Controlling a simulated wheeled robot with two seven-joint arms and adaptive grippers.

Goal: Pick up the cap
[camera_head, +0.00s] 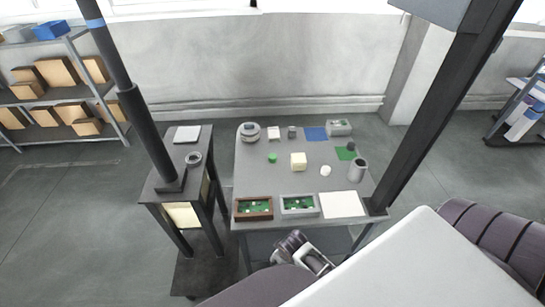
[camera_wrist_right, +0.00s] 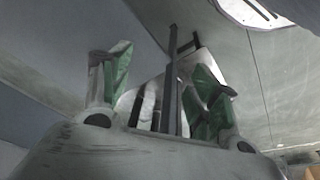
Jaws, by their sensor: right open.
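I cannot tell for sure which thing is the cap. A small white round piece (camera_head: 325,170) and a small green round piece (camera_head: 272,157) lie apart on the grey table (camera_head: 245,180) in the head view. Part of a grey gripper (camera_head: 303,252) shows below the table's front edge, at the end of a dark arm link from the lower left. It seems to be my left one, and its fingers are too unclear to read. My right gripper (camera_wrist_right: 160,82) shows in the right wrist view, its green-padded fingers wide apart with nothing between them.
A brown tray (camera_head: 238,215) and a grey tray (camera_head: 283,212), both green inside, stand at the front beside a white sheet (camera_head: 341,204). A grey cup (camera_head: 357,170) and a cream block (camera_head: 298,162) stand behind. Dark columns rise left (camera_head: 140,115) and right (camera_head: 440,110).

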